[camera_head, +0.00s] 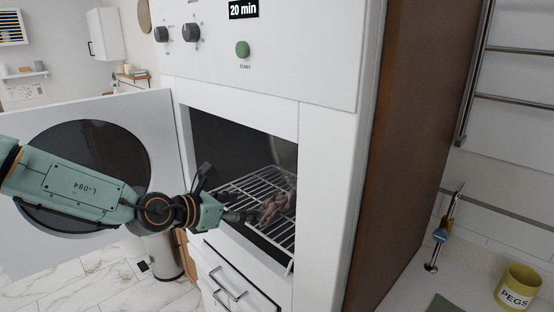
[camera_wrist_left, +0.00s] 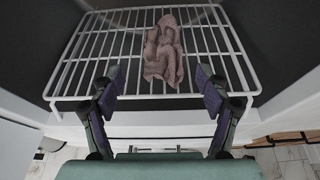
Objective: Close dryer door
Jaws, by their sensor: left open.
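The dryer door (camera_head: 158,130) is a white panel with a round dark window, swung wide open to the left in the head view. The white dryer (camera_head: 318,190) has a dark opening with a white wire rack (camera_head: 262,184) inside. A crumpled brownish-pink cloth (camera_head: 279,205) lies on the rack; it also shows in the left wrist view (camera_wrist_left: 163,52). My left gripper (camera_head: 236,210) is at the mouth of the opening, in front of the rack. In the left wrist view its fingers (camera_wrist_left: 162,90) are spread apart with nothing between them. My right gripper is in neither view.
A control panel with two dark knobs (camera_head: 191,33), a green start button (camera_head: 242,49) and a "20 min" display sits above the opening. Drawers (camera_head: 232,285) are below. A yellow pegs pot (camera_head: 518,287) stands on the counter at right. A bin (camera_head: 162,257) stands behind the door.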

